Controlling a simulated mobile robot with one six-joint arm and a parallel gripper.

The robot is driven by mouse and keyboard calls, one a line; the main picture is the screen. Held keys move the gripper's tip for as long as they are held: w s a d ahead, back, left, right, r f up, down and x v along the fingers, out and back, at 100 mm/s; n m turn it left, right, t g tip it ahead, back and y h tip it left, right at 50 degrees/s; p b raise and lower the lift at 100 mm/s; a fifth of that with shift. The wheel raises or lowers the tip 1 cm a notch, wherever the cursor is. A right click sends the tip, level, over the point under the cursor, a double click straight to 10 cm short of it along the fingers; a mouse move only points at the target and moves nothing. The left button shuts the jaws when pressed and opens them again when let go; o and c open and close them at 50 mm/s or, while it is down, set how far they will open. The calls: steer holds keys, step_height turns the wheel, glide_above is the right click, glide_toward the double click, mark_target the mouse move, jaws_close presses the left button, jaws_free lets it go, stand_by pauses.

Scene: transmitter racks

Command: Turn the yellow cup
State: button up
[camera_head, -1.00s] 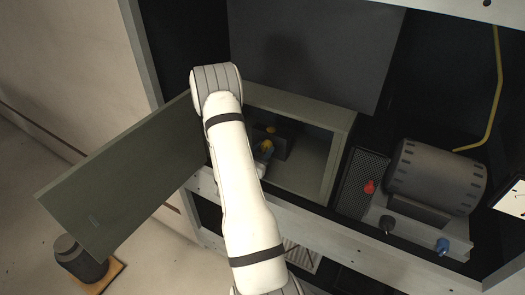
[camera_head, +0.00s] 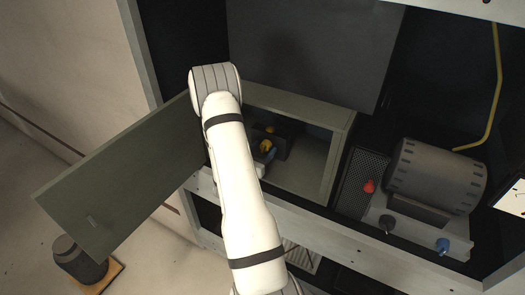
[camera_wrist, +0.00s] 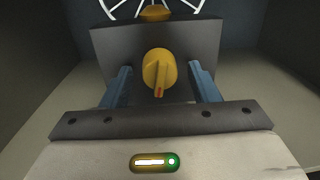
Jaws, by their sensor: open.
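The yellow cup (camera_wrist: 159,70) is a round yellow knob-like piece with a raised grip and a red mark at its lower end. It sits on the front of a dark block (camera_wrist: 105,50) inside the open compartment. In the head view the yellow cup (camera_head: 266,146) shows just right of my arm. My gripper (camera_wrist: 160,80) is open, its two blue fingers on either side of the cup and apart from it. Whether the fingertips reach past the cup's face is unclear. In the head view my arm hides most of the gripper.
The grey-green compartment (camera_head: 342,140) has walls close on both sides. Its door (camera_head: 125,180) stands open to the left. A second yellow piece (camera_wrist: 155,13) sits on top of the block, before a white spoked wheel. A red knob (camera_head: 369,186) and blue knob (camera_head: 442,245) are to the right.

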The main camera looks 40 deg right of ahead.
steer(key=b+v, duration=0.1)
steer(key=v, duration=0.6)
steer(key=shift+s+a, duration=0.15)
steer(key=shift+a, duration=0.15)
